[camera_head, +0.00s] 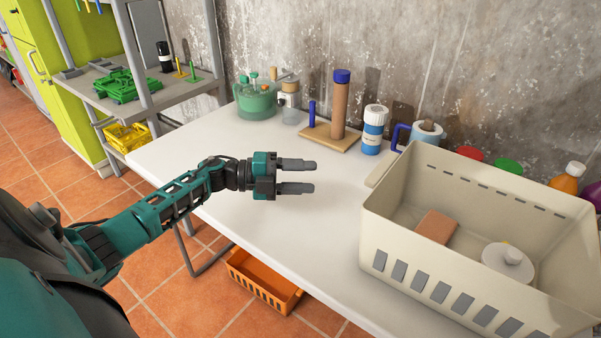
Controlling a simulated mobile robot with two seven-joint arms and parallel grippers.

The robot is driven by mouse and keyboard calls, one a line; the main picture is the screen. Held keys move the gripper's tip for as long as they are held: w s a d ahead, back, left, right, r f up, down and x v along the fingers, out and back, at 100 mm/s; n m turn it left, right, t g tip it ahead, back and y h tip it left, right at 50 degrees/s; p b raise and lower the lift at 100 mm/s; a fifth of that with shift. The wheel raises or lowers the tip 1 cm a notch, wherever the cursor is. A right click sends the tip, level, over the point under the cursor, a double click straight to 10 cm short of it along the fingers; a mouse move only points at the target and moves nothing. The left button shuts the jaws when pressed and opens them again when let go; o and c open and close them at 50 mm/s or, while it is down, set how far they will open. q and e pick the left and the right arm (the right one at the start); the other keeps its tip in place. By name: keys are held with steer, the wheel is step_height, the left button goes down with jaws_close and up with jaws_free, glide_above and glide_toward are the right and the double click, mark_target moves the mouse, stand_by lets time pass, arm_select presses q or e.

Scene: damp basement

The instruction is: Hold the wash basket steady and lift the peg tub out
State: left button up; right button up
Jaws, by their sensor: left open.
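The wash basket (420,262) is a large beige plastic basket with slotted walls, standing on the right part of the white table. Inside it lie a brown block (437,228) and a white round thing with a knob on top (508,261). This round thing may be the lid of the peg tub, but I cannot tell for sure. My left gripper (311,177) is open and empty above the middle of the table, to the left of the basket and apart from it. My right gripper is not in view.
On the table (200,155) along the wall stand a green tub (256,101), a wooden stand with an upright roll (339,108), a blue-and-white canister (374,132) and bottles (567,179) behind the basket. An orange crate (262,284) is below the table. The table's middle is clear.

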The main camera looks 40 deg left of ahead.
mark_target(365, 184)
arm_select(q)
steer(key=d+r+m+g+h, duration=0.1)
steer(key=d, duration=0.3)
steer(key=w+d+r+m+g+h, duration=0.1)
steer(key=d+m, duration=0.1)
steer(key=d, duration=0.2)
steer(key=w+d+r+m+g+h, duration=0.1)
steer(key=d+m+g, duration=0.1)
steer(key=d, duration=0.2)
steer(key=shift+w+d+r, duration=0.1)
steer(key=shift+d, duration=0.2)
steer(key=shift+c, duration=0.2)
jaws_close()
stand_by(0.3)
